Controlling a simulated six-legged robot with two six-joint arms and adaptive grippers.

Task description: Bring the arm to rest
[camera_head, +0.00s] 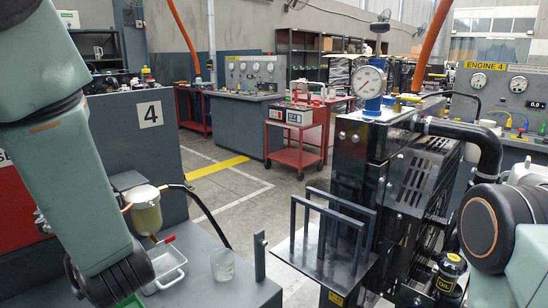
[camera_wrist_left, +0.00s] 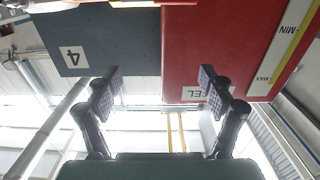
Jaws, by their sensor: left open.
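My left arm (camera_head: 70,150) comes in from the left in the head view and hangs down over the grey bench, in front of the panel marked 4. Its gripper is hidden in that view. In the left wrist view my left gripper (camera_wrist_left: 160,88) is open, with its two padded fingers wide apart and nothing between them. My right arm (camera_head: 490,230) shows only as a part of a link at the lower right of the head view. The right gripper is out of view.
A grey bench (camera_head: 215,285) holds a white tray (camera_head: 168,268) and a clear beaker (camera_head: 222,264). A cream filter bowl (camera_head: 145,212) hangs beside them. A red tank (camera_wrist_left: 225,50) and grey panel (camera_wrist_left: 130,45) lie beyond the fingers.

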